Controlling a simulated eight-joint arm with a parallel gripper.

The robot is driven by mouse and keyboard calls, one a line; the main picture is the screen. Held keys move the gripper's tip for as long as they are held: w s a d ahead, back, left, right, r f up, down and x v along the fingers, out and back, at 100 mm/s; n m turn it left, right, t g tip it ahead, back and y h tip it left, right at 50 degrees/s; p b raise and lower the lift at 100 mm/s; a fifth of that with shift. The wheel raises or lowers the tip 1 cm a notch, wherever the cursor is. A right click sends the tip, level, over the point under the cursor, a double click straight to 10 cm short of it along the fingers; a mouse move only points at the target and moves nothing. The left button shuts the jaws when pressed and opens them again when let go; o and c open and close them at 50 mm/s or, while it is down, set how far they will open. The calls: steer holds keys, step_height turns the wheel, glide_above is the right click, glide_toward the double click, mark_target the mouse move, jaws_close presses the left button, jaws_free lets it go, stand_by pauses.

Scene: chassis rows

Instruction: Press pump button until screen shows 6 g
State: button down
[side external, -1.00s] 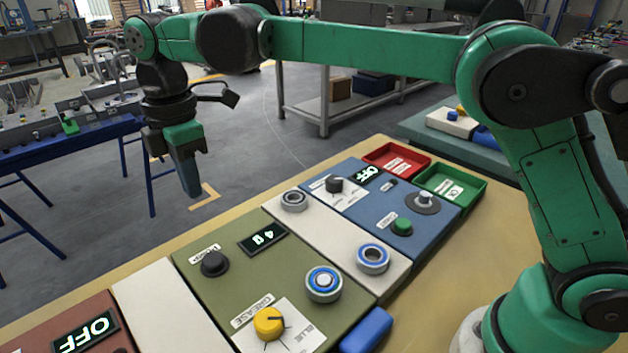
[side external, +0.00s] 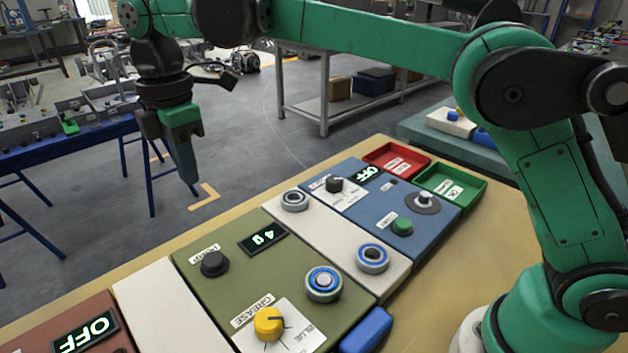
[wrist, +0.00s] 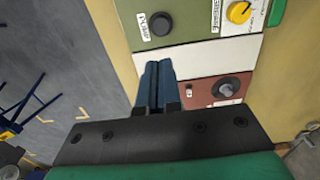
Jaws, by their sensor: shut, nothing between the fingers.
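The pump button (side external: 214,263) is a black round knob on the olive-green panel (side external: 222,300), beside a label reading PUMP. The screen (side external: 263,238) on that panel shows 4 g. The pump button also shows in the wrist view (wrist: 160,23), near the top. My gripper (side external: 188,180) is shut and empty, pointing down. In the side view it appears up and to the left of the button, raised and apart from it. In the wrist view its closed fingers (wrist: 153,80) appear over the edge of the white strip, below the button.
A yellow dial (side external: 268,322) and a blue-ringed bearing (side external: 323,282) are on the same panel. A blue panel (side external: 372,212) and red (side external: 397,158) and green (side external: 450,186) trays stand farther back. A red-brown panel with an OFF screen (side external: 85,331) is at the near left.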

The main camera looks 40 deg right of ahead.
mark_target(213, 257)
steer(key=shift+f, duration=0.1)
step_height(213, 257, down, 14)
steer(key=shift+r, duration=0.1)
stand_by(0.5)
steer(key=shift+f, duration=1.2)
steer(key=shift+r, duration=0.1)
step_height(213, 257, up, 14)
steer(key=shift+r, duration=0.15)
